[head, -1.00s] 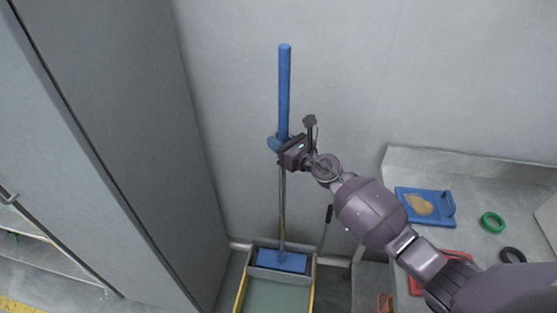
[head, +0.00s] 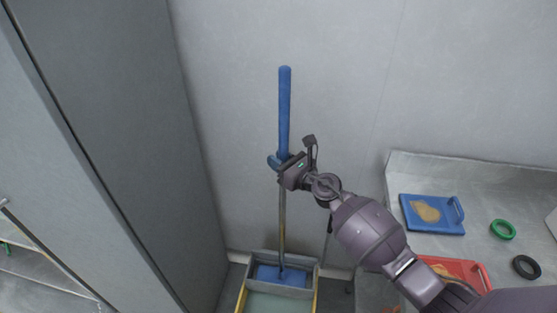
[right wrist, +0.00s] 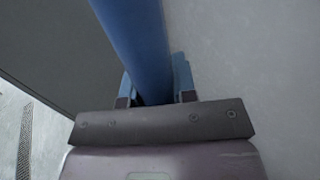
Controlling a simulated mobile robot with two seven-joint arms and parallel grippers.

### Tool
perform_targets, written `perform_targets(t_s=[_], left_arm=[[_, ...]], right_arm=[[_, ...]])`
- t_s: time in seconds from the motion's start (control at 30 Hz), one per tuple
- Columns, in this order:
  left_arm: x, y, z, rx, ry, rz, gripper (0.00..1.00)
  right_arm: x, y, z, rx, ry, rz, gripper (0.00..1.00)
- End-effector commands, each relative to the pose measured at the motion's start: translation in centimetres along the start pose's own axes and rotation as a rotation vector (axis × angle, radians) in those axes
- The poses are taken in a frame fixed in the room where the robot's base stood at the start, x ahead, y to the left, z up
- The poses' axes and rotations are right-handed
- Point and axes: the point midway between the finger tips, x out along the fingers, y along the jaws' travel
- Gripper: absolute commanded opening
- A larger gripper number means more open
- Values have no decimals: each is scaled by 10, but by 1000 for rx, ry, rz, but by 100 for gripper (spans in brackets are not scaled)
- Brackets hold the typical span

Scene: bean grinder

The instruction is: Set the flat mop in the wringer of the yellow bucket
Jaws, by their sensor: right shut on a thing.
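The flat mop has a blue upper handle (head: 285,110), a thin metal lower pole and a blue flat head (head: 282,274). It stands nearly upright. My right gripper (head: 281,164) is shut on the handle near the lower end of its blue part. The right wrist view also shows the blue handle (right wrist: 137,45) between the two fingers. The yellow bucket (head: 242,299) is at the bottom of the head view, with a grey wringer (head: 300,285) at its back. The mop head appears inside the wringer; its exact seating depth is hard to tell. My left gripper is not in view.
A grey cabinet (head: 110,130) stands close on the left, and the wall is right behind the mop. On the right, a metal counter (head: 480,245) holds a blue tray (head: 432,228), a red tray (head: 462,268), a green ring (head: 502,230) and a black ring (head: 526,267).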

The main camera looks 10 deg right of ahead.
Motion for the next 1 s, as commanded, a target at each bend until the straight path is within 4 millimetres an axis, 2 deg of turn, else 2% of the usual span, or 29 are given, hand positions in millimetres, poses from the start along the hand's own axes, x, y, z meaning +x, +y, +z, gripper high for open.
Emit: perform_targets(t_s=[0.1,0.13,0.27,0.67,1.0], left_arm=[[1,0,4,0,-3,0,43],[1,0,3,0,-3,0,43],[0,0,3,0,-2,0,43],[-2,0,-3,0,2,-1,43],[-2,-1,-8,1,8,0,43]], right_arm=[[0,0,-3,0,-1,0,0],[0,0,-3,0,1,0,30],[0,0,-3,0,0,0,50],[0,0,3,0,0,0,51],[-61,0,0,0,3,-1,51]])
